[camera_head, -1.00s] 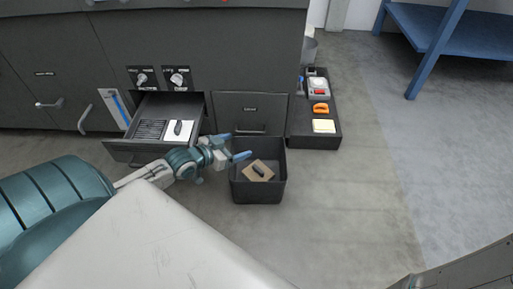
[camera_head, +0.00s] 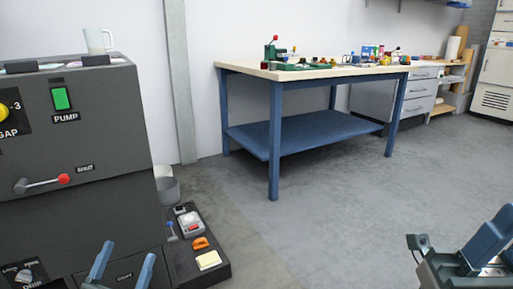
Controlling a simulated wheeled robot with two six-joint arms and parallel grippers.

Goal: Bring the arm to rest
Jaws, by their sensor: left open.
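My left gripper (camera_head: 122,272) shows at the bottom left edge of the head view. Its two blue fingers point up and stand apart, with nothing between them. It is in front of the lower part of the dark grey machine (camera_head: 85,215). The rest of the left arm is below the picture. At the bottom right corner, part of my right arm (camera_head: 455,270) shows, dark with blue pieces. The picture cuts it off, and I cannot tell how its jaws stand.
A dark tray (camera_head: 217,274) with a orange item (camera_head: 200,243) and a pale yellow block (camera_head: 208,260) lies on the floor beside the machine. A blue workbench (camera_head: 275,150) with several items on top stands behind. The floor (camera_head: 330,220) between is clear.

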